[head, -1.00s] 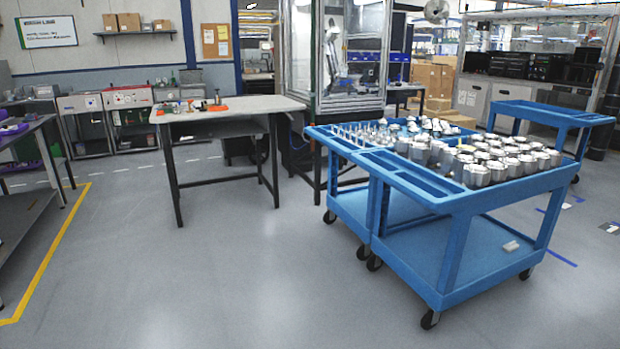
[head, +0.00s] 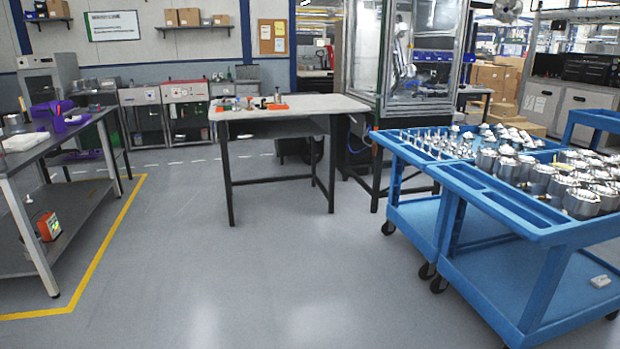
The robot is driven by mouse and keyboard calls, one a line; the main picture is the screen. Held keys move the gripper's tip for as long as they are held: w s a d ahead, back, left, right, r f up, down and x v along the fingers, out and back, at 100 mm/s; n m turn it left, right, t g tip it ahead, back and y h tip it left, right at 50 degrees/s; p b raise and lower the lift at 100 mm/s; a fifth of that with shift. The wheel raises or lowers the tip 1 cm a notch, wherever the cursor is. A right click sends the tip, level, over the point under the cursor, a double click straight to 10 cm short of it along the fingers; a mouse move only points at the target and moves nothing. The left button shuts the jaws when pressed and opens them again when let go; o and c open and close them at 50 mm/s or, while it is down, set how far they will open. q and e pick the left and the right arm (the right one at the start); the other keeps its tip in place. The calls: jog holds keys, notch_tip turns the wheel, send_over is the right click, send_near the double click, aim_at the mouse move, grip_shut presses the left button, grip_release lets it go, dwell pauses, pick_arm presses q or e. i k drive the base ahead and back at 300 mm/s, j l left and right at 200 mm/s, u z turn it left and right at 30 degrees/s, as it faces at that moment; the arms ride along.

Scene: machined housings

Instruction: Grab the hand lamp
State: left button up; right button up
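I cannot make out the hand lamp for certain. A small orange and dark object with a pale label (head: 48,227), which might be it, stands on the lower shelf of the grey workbench (head: 70,138) at the left. Small orange, dark and metallic items (head: 262,103) lie on the white-topped table (head: 330,106) in the middle, too small to tell apart. Neither of my grippers shows in the head view.
Blue carts (head: 500,200) with many metal parts stand at the right. A glass-walled machine (head: 420,50) stands behind the table. Yellow tape (head: 110,235) marks the floor around the left bench. The grey floor (head: 250,280) in front is clear.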

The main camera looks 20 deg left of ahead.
aim_at(21, 99)
jog(key=i+j+u, duration=0.95)
jog(key=i+u, duration=0.6)
jog(key=i, duration=4.6)
jog(key=i+l+u, duration=0.2)
jog(key=i+u, duration=0.2)
jog(key=i, duration=0.15)
jog(key=i+l+u, duration=0.4)
jog(key=i, duration=0.15)
jog(key=i+l+u, duration=0.4)
jog(key=i+l, duration=0.05)
jog(key=i, duration=0.05)
